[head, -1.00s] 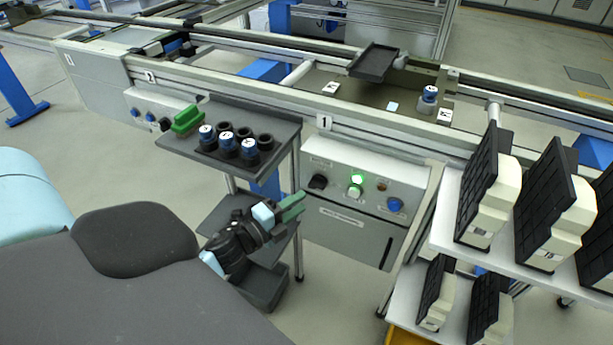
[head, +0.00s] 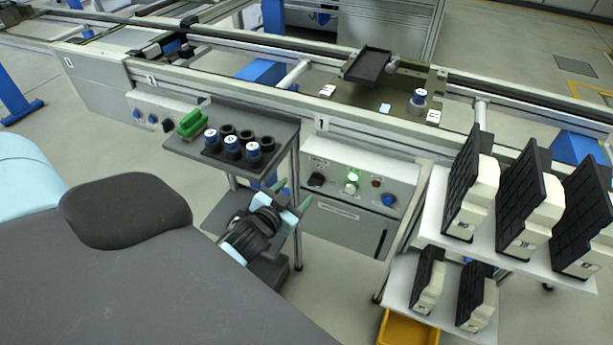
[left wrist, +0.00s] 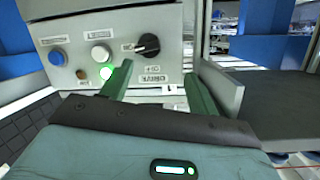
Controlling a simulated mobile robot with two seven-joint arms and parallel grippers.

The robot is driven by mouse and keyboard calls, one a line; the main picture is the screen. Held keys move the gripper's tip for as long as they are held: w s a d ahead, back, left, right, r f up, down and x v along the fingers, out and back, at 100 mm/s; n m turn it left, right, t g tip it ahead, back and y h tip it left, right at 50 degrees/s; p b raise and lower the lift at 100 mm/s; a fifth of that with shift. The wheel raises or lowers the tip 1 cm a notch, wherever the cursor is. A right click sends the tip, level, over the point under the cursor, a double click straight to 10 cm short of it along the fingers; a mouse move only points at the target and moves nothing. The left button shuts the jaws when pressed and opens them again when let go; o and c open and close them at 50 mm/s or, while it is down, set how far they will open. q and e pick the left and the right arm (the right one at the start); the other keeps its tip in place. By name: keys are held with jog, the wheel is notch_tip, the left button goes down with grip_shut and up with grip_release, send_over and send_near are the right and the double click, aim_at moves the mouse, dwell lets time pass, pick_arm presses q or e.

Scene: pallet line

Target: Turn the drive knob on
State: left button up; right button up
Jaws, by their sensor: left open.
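The drive knob, a black rotary knob (head: 316,180) with a pale mark, sits at the left of the grey control panel (head: 340,162) under the conveyor edge. The left wrist view shows the panel upside down, with the knob (left wrist: 147,46) unobstructed at the right. My left gripper (head: 291,197) has green fingers spread apart and empty, to the lower left of the knob in the head view. In the left wrist view, its fingers (left wrist: 160,88) point towards the panel, apart from the knob. My right gripper is not in view.
The panel also has a lit green lamp (head: 353,176), a white button (head: 350,188), an amber lamp (head: 376,183) and a blue button (head: 389,200). A dark shelf (head: 285,135) with cups and a green brush (head: 192,124) stands left. A white rack (head: 432,215) stands right.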

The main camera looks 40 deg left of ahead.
aim_at(314, 183)
pick_arm(q)
jog(key=shift+w+d+f+n+g, duration=0.1)
jog(key=shift+w+f+n+g, duration=0.2)
jog(key=shift+w+n, duration=0.7)
jog(key=shift+w+d+f+n+g, duration=0.15)
jog(key=shift+w+f+n+g, duration=0.2)
jog(key=shift+w+n, duration=0.7)
jog(key=shift+w+d+f+n+g, duration=0.15)
jog(key=shift+w+f+n, duration=0.4)
jog(key=shift+w, duration=0.75)
jog(key=shift+r, duration=0.2)
